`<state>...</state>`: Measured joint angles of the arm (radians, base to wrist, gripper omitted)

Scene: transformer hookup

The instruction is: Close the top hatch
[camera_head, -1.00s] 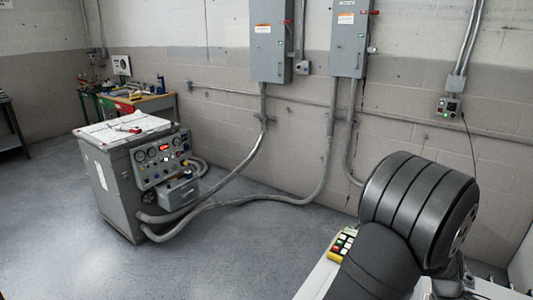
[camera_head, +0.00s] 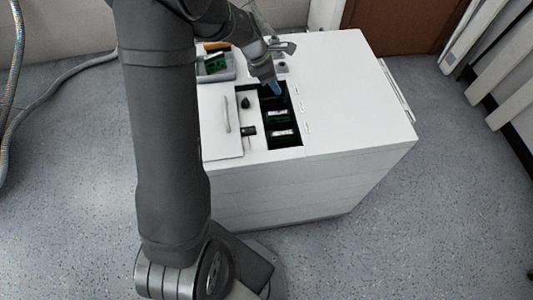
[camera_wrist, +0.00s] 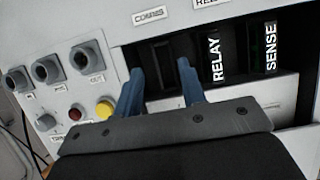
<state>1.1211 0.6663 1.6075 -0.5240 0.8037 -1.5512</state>
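The white cabinet (camera_head: 340,90) has a dark rectangular opening (camera_head: 294,138) in its top. Several slots show inside it; two hold dark green modules with white labels. A flat white panel with a bar handle (camera_head: 227,114) lies left of the opening and looks like the hatch; the opening is uncovered. My gripper (camera_head: 273,88) is over the far end of the opening. In the wrist view its two blue fingers (camera_wrist: 160,88) are apart, at the slot under the COMMS label, with a dark gap between them. RELAY (camera_wrist: 216,60) and SENSE (camera_wrist: 270,48) modules sit to the right.
A grey tray (camera_head: 215,68) with a green board lies at the cabinet's far left. Round connectors (camera_wrist: 83,58) and red and yellow buttons (camera_wrist: 104,108) are left of the opening in the wrist view. The cabinet top right of the opening is clear.

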